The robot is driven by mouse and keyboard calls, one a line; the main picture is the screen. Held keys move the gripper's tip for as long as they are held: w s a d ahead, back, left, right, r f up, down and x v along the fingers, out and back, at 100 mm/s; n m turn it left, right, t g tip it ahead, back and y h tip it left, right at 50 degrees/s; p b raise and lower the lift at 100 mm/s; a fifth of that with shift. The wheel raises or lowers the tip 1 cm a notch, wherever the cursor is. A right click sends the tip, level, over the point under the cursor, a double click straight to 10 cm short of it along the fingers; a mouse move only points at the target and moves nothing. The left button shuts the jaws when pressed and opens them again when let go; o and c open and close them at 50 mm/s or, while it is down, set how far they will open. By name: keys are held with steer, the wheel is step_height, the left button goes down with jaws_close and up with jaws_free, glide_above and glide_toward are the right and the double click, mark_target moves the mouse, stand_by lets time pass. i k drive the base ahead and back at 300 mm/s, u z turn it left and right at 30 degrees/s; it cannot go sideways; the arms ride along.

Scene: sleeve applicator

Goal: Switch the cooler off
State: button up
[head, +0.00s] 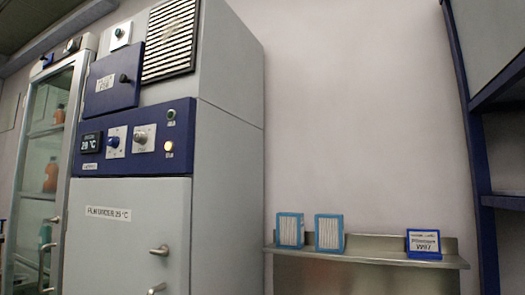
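A tall grey cabinet (140,235) with a blue control panel stands at left of centre. Its panel carries a small display (90,141) reading about 29 °C, two knobs (115,141) (140,139), a dark green lamp or button (171,114) and a lit amber lamp (168,146). I cannot tell which unit is the cooler. My gripper is not in view.
A louvred vent (171,40) is at the grey cabinet's top. A steel shelf (370,258) at right holds two blue-framed filters (290,230) (329,233) and a blue sign holder (424,244). A blue rack (478,160) stands at far right. The wall between is bare.

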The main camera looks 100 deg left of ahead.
mark_target(141, 139)
steer(key=u, duration=4.2)
